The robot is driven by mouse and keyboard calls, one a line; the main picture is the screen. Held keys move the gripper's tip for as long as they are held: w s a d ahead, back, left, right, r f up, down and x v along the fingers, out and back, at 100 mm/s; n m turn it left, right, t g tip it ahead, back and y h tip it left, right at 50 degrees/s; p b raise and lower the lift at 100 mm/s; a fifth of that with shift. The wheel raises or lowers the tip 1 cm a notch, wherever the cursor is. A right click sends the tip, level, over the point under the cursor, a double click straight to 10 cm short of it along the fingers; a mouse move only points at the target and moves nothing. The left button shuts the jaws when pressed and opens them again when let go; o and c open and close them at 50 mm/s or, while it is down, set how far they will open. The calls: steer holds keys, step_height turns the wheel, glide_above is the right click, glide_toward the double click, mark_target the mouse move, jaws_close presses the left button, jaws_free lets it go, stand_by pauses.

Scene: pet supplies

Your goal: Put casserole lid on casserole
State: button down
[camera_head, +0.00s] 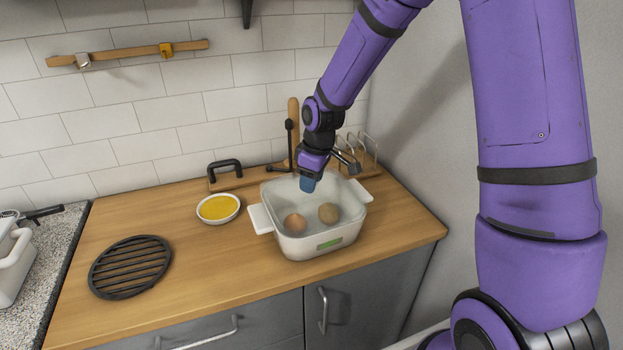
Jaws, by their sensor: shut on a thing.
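The white casserole (318,247) stands upright on the wooden counter, with side handles and a green patch on its front. Two round brownish things, one at the left (295,223) and one at the right (328,213), show inside it. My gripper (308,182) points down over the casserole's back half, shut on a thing. A blue piece shows at its tip. A pale, see-through surface around the tip looks like a glass casserole lid (283,190). Its edges are hard to make out, and I cannot tell whether it touches the rim.
A white bowl of yellow contents (218,208) and a black round grate (130,266) stand left of the casserole. A black handle (224,168), wooden boards and a wire rack (366,150) are behind. The front counter strip is clear.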

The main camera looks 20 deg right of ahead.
steer(key=shift+f, duration=0.45)
stand_by(1.2)
steer(key=c, duration=0.5)
jaws_free()
steer(key=r, duration=0.7)
steer(key=s+d+r, duration=0.1)
steer(key=r, duration=0.2)
steer(key=shift+d+r, duration=0.1)
steer(key=shift+r, duration=0.25)
steer(key=shift+s+r, duration=0.1)
steer(key=shift+s, duration=0.05)
steer(key=s+d+r+m+t+h, duration=0.25)
steer(key=s+r+m, duration=0.25)
steer(key=s+r, duration=0.75)
steer(key=s+d+r+m, duration=0.1)
steer(key=s, duration=0.4)
steer(key=s+d+r+m+t, duration=0.1)
steer(key=s+m, duration=0.1)
steer(key=s, duration=0.3)
steer(key=s+d+m+y, duration=0.1)
steer(key=s, duration=0.4)
steer(key=shift+s+d+r+m+t, duration=0.1)
steer(key=shift+s+r+m+t, duration=0.2)
steer(key=shift+r, duration=0.1)
